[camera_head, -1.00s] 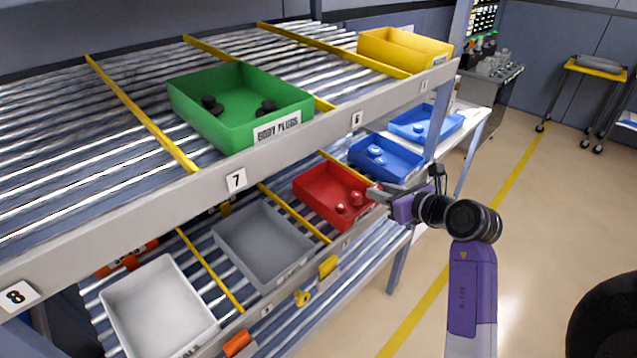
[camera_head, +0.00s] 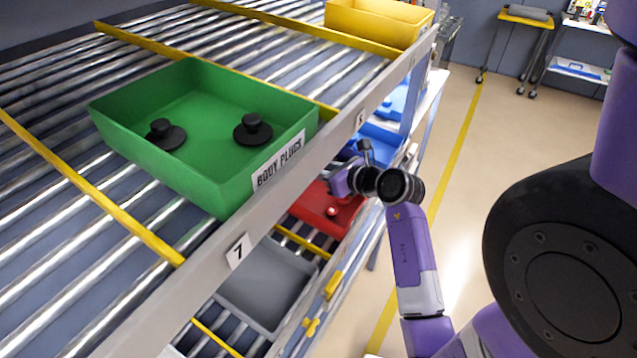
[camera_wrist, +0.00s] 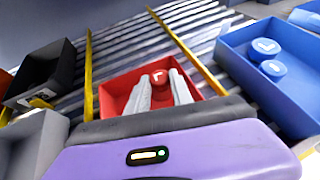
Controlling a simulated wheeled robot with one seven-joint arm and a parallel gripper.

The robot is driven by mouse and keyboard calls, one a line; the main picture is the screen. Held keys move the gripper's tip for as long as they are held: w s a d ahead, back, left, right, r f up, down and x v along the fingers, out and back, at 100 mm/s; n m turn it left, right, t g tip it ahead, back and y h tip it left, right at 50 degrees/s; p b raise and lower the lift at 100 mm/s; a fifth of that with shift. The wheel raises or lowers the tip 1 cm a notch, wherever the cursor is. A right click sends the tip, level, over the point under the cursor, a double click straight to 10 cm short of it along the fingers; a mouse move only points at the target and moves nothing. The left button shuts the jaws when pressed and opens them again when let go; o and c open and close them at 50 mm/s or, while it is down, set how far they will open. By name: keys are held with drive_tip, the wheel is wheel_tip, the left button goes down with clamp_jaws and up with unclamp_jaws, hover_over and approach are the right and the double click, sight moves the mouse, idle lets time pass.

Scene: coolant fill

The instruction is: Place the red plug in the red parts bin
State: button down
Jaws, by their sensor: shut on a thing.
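The red parts bin (camera_head: 308,207) sits on the lower roller shelf, partly hidden by the upper shelf edge and my arm. One red plug (camera_head: 332,211) shows inside it. In the wrist view the red bin (camera_wrist: 112,88) lies beyond my fingers. My gripper (camera_wrist: 160,88) is shut on a red plug (camera_wrist: 160,78), seen between the pale fingertips with the bin behind it. I cannot tell how high the plug is above the bin floor.
A green bin (camera_head: 205,188) with black plugs stands on the upper shelf, whose front rail (camera_head: 205,272) is close to my arm. A grey bin (camera_head: 285,287) and a blue bin (camera_wrist: 235,62) flank the red bin. The aisle floor (camera_head: 470,200) is clear.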

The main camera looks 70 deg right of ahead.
drive_tip(key=shift+f, duration=2.2)
drive_tip(key=c, duration=1.1)
unclamp_jaws()
